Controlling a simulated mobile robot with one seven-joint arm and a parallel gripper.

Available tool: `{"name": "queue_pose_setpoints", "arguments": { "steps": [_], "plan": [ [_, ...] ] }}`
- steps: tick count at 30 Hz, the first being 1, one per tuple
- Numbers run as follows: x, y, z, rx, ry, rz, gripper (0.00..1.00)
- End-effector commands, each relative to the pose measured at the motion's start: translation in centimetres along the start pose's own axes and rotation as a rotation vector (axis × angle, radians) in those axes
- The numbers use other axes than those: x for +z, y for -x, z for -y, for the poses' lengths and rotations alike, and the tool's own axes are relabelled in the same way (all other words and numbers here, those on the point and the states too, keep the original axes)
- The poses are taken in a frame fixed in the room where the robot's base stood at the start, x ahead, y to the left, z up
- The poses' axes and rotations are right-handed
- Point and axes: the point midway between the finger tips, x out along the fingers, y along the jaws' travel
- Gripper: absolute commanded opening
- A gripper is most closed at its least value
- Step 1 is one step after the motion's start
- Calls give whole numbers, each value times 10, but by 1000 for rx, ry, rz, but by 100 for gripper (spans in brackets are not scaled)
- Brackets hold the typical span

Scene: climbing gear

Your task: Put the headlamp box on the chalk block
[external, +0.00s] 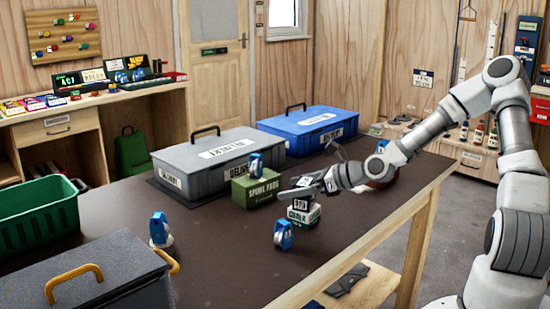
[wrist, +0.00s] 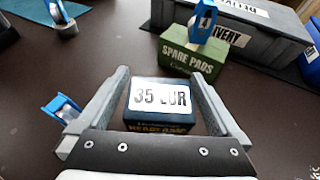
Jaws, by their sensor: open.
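The headlamp box (wrist: 160,103) is dark with a white price label on top and sits between the fingers of my gripper (wrist: 165,98) in the wrist view. My gripper (external: 302,190) is open, with one finger on each side of the box. In the external view the dark headlamp box (external: 300,203) appears upright on top of the white and green chalk block (external: 303,219), near the middle of the table. The fingers partly cover the box there. The chalk block is hidden in the wrist view.
A green spare pads box (external: 256,191) with a blue-and-white device on top stands behind. A grey lidded case (external: 215,165) and a blue case (external: 310,130) stand farther back. Another blue device (external: 284,235) stands close in front.

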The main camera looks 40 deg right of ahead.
Motion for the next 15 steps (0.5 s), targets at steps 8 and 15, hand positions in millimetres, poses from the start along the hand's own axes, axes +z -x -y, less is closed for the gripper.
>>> {"name": "queue_pose_setpoints", "arguments": {
  "steps": [8,15],
  "plan": [
    [4,19,1,-2,-4,-1,100],
    [5,56,1,-3,-4,0,100]
  ]
}}
